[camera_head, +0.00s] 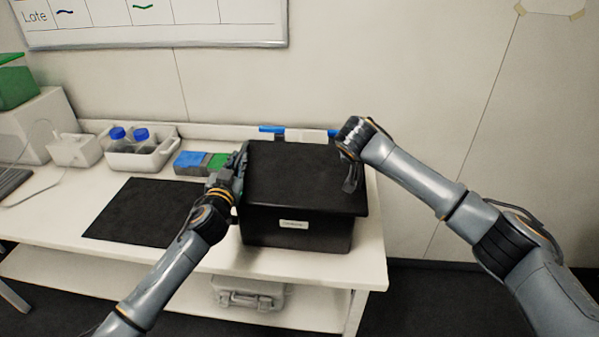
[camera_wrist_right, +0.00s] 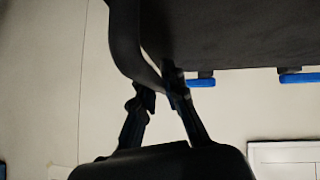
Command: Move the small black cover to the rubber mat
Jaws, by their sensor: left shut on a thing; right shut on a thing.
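The small black cover (camera_head: 305,178) lies flat over the top of a black box (camera_head: 295,236) with a white label on its front. I cannot tell whether it rests on the box or is slightly clear of it. My left gripper (camera_head: 240,168) is shut on the cover's left edge. My right gripper (camera_head: 347,178) is shut on its right edge. In the right wrist view the right fingers (camera_wrist_right: 160,86) pinch the rim of the dark cover (camera_wrist_right: 235,35). The black rubber mat (camera_head: 140,212) lies flat and empty on the table, left of my left gripper.
A white caddy (camera_head: 140,150) with blue-capped bottles stands behind the mat. Blue and green blocks (camera_head: 200,163) lie beside the box. The white table (camera_head: 371,250) ends just right of the box. A grey case (camera_head: 246,294) sits on the lower shelf.

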